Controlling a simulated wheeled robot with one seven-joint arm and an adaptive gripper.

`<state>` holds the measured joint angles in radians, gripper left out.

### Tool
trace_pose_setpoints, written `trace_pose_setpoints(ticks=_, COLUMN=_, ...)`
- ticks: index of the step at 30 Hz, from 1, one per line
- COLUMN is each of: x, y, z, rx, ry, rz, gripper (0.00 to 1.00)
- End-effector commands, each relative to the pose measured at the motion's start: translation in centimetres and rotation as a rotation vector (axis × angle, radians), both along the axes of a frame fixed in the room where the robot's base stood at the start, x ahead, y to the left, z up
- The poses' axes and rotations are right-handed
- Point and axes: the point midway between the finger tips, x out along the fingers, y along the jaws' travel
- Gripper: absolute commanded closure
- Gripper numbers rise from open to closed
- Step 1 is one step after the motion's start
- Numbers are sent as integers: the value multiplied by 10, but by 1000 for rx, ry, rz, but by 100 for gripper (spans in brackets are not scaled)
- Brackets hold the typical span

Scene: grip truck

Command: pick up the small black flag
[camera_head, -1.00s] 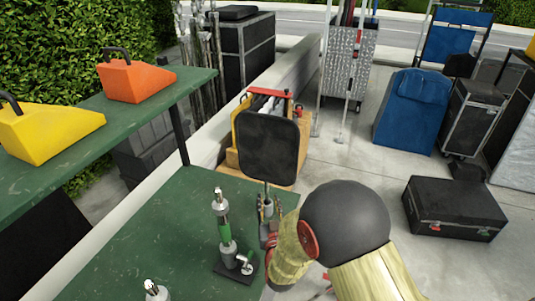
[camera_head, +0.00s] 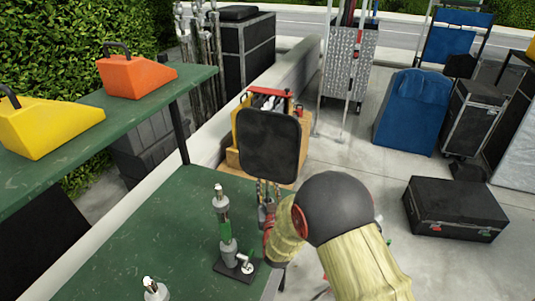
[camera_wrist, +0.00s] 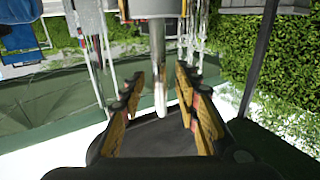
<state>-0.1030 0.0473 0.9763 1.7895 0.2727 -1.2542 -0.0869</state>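The small black flag (camera_head: 269,145) is a dark panel with rounded corners, upright beyond the green table's edge. My gripper (camera_head: 269,188) is just below the flag's lower edge in the head view, partly hidden by my own arm. In the wrist view my gripper (camera_wrist: 158,88) has its yellow-and-black fingers apart, one on each side of a metal rod (camera_wrist: 158,65). The rod appears to be the flag's stem, and I see gaps between it and the fingers. A dark surface, which may be the flag, fills the lower middle.
The green table (camera_head: 165,225) carries a metal stand with a green band (camera_head: 224,225) close left of my gripper. A yellow and red case (camera_head: 262,98) stands behind the flag. A low wall (camera_head: 285,75) runs behind. A black case (camera_head: 455,207) lies on the floor at right.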

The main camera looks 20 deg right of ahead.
Motion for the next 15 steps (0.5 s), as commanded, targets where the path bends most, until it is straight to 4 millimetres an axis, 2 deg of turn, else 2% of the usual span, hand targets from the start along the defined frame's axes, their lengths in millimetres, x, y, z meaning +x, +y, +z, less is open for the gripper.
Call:
trace_pose_setpoints(ticks=4, x=0, y=0, z=0, rx=0, ry=0, rz=0, gripper=69)
trace_pose_setpoints(ticks=15, x=-1, y=0, z=0, rx=0, ry=0, rz=0, gripper=90)
